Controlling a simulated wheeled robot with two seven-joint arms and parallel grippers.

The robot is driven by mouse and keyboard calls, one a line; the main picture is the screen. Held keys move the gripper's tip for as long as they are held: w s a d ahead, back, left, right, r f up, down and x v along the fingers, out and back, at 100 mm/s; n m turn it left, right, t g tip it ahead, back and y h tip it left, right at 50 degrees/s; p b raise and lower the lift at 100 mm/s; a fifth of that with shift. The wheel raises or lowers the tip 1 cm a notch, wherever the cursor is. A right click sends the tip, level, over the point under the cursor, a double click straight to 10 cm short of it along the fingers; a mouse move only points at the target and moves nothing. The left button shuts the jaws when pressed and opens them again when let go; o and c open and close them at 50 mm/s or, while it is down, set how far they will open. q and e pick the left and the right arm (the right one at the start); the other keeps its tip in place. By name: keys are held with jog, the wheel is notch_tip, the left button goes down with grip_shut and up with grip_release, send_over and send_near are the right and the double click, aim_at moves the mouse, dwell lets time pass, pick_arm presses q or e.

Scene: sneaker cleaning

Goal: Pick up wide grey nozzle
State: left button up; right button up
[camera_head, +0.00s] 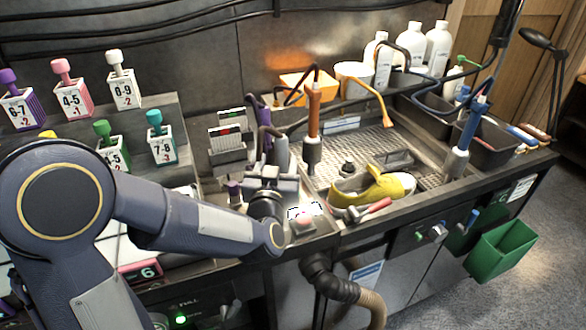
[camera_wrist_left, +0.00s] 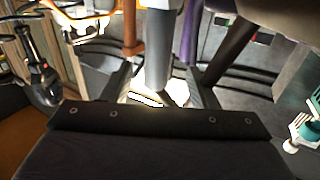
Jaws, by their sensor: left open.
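The wide grey nozzle (camera_head: 281,152) looks like a plain grey cylinder, upright at the back of the bench, just behind my left gripper. It also shows in the left wrist view as a broad grey tube (camera_wrist_left: 158,50). My left gripper (camera_head: 273,174) is open, and in the wrist view its two fingers (camera_wrist_left: 156,88) lie on either side of the tube's lower end. I cannot tell whether either finger touches it. The nozzle's lower part is partly hidden by the gripper in the head view. My right gripper is not in view.
An orange-handled tool (camera_head: 313,108) and a purple tool (camera_head: 263,130) stand close to the nozzle. A yellow sneaker (camera_head: 385,188) lies at the sink grating (camera_head: 350,148), with a red-handled tool (camera_head: 368,211) in front. Numbered holders (camera_head: 120,94) stand at the left.

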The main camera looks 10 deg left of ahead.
pick_arm(q)
jog(key=w, duration=0.2)
jog(key=w+f+p, duration=0.1)
jog(key=w, duration=0.4)
jog(key=shift+w+a+f, duration=0.15)
jog(key=shift+a+f, duration=0.05)
jog(key=shift+a, duration=0.1)
grip_shut()
